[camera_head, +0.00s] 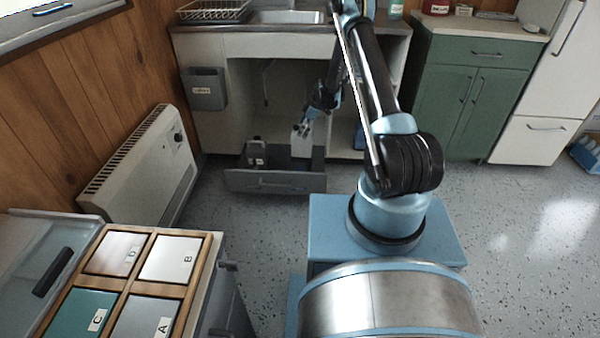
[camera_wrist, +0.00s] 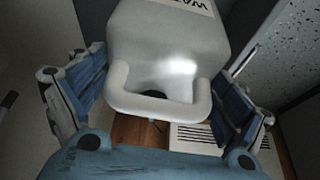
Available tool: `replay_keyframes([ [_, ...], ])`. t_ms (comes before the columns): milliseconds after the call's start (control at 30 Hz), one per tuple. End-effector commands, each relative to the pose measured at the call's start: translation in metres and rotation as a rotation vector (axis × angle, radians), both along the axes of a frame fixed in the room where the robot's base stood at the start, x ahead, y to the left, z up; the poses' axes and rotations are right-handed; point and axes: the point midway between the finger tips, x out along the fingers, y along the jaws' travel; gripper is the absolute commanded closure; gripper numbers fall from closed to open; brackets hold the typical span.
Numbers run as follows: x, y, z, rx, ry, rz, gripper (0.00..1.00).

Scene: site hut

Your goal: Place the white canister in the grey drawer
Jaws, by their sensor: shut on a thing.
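The white canister (camera_head: 301,146) is upright at the right part of the open grey drawer (camera_head: 268,183), low under the sink counter. My gripper (camera_head: 304,128) is above it and shut on its top. In the wrist view the canister (camera_wrist: 168,45) fills the middle, with its handle loop between my fingers and dark lettering partly cut off by the top edge. The drawer front hides the canister's lower end, so I cannot tell whether it touches the drawer floor.
A dark canister (camera_head: 256,154) stands in the drawer's left part. A grey bin (camera_head: 204,89) hangs on the counter's left side. A white heater (camera_head: 145,170) stands at the left wall, and green cabinets (camera_head: 470,95) are at the right. The floor right of my base is clear.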

Motion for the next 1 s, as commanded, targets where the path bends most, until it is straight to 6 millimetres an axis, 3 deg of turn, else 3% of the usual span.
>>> replay_keyframes([
  [267, 0.002, 0.012, -0.016, 0.006, -0.003, 0.064, 0.76],
  [700, 0.002, 0.012, -0.065, 0.007, -0.002, 0.065, 0.76],
  [1000, 0.002, 0.011, -0.076, 0.007, -0.002, 0.065, 0.76],
])
